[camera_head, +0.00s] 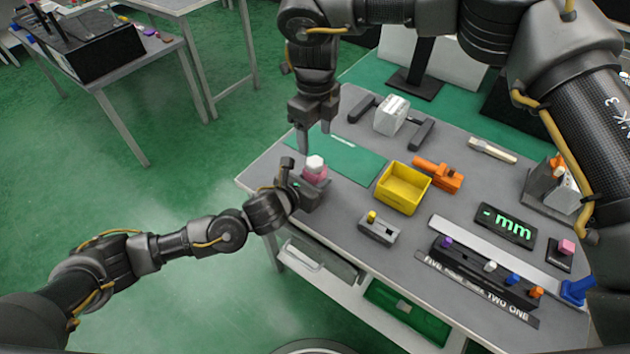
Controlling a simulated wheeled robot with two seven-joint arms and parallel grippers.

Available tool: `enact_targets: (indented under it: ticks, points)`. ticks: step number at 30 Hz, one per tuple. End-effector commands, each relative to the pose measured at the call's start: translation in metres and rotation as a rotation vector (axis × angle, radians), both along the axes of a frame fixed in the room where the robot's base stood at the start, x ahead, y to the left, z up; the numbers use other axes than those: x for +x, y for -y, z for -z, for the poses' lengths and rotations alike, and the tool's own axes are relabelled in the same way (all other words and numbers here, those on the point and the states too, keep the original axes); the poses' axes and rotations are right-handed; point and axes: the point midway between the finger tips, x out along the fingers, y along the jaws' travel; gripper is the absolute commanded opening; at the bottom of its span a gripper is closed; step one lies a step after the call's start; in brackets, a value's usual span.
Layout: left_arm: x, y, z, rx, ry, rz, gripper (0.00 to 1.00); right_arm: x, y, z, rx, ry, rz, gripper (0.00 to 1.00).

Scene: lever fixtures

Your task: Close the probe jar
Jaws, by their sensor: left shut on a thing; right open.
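The probe jar (314,175) is a small pink jar near the left edge of the grey table, with a white piece (315,162) on its top. Whether the white piece is seated or loose is too small to tell. My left gripper (296,181) comes in from the left and is shut on the jar, low at its side, hiding part of it. My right gripper (317,143) points down just above and behind the jar. It is open, with its fingers apart and nothing seen between them.
A green mat (350,160) lies behind the jar. A yellow bin (402,188), an orange tool (438,175) and a grey block with a yellow knob (378,230) stand to the right.

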Motion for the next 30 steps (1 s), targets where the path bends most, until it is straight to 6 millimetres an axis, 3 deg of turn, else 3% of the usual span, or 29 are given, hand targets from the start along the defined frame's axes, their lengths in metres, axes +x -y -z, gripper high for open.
enact_targets:
  ticks: [13,24,30]
  points:
    - [0.000,0.000,0.001,0.001,-0.001,0.000,0.00,0.000,0.000,0.007,0.000,-0.001,-0.004,0.63]
    - [0.000,0.000,0.001,0.001,-0.001,0.000,0.00,-0.001,0.000,0.058,0.000,-0.003,-0.003,0.63]
    - [0.000,0.000,0.001,0.001,-0.001,0.000,0.00,0.000,0.000,0.076,0.001,-0.001,-0.002,0.63]
